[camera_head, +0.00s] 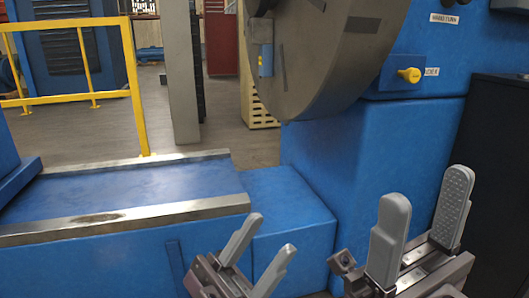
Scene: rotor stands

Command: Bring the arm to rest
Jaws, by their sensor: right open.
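My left gripper (257,254) is at the bottom centre of the head view, in front of the low blue step of a machine. Its two grey fingers are apart with nothing between them. My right gripper (421,228) is at the lower right, in front of the blue machine body (365,160). Its two grey fingers are spread wide and hold nothing. Most of both arms is out of the picture.
A large grey disc (325,60) hangs on the blue machine above. A yellow knob (409,75) sticks out at right. A blue bed with metal rails (130,213) lies at left, with a yellow railing (137,85) behind it. A black cabinet (497,150) stands at far right.

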